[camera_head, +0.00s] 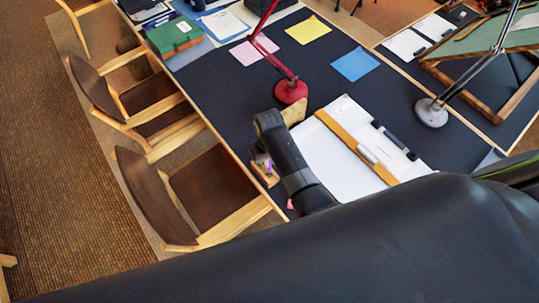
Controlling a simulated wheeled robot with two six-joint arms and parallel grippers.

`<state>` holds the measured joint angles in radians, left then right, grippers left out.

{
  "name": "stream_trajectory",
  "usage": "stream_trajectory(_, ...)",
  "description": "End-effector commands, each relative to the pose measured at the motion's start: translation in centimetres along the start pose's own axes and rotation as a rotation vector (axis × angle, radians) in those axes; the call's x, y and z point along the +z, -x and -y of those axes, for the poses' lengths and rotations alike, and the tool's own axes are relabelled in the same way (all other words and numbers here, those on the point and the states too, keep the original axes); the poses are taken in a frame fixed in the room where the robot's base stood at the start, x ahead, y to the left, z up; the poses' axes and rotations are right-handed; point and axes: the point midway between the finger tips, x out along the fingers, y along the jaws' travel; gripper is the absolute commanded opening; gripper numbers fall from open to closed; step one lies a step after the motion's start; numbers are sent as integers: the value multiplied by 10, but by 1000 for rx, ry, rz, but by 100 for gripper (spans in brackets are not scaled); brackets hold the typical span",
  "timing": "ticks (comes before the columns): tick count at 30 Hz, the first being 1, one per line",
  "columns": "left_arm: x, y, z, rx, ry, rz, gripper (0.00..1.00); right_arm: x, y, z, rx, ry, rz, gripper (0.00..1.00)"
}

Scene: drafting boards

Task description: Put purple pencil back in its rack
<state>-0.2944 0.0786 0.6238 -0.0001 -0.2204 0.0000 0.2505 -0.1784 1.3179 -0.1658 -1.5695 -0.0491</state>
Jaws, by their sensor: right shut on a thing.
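My right gripper (268,170) is at the near left part of the dark drafting board, beneath my black wrist, which hides much of it. It is shut on the purple pencil (268,163), of which only a small purple bit shows at the wrist's left side. A wooden block (294,111), perhaps the rack, shows behind the wrist, and more light wood shows to its left. I cannot tell whether these are one piece or whether the pencil touches it. My left gripper is not in view.
White paper (325,150) with a wooden straightedge (357,148) lies right of the wrist. A red lamp (291,91) stands just behind, and a grey lamp (431,112) at right. Chairs (212,190) line the left edge. Dark board around the blue note (355,64) is clear.

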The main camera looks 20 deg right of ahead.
Motion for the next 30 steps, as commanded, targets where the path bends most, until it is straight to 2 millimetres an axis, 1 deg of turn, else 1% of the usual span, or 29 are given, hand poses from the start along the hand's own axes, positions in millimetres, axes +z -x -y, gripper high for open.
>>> stream_trajectory(3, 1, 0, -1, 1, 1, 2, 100, 0, -10, 0, 1, 0, 1, 0)
stream_trajectory(6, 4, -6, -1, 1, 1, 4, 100, 0, -20, 0, 1, 0, -1, 0)
stream_trajectory(15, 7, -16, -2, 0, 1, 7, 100, 0, -40, 0, 1, -1, 0, 0)
stream_trajectory(21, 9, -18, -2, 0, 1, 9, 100, 0, -46, 0, 0, -1, -1, 0)
stream_trajectory(30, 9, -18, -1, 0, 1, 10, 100, 0, -47, 0, 0, -1, -2, 0)
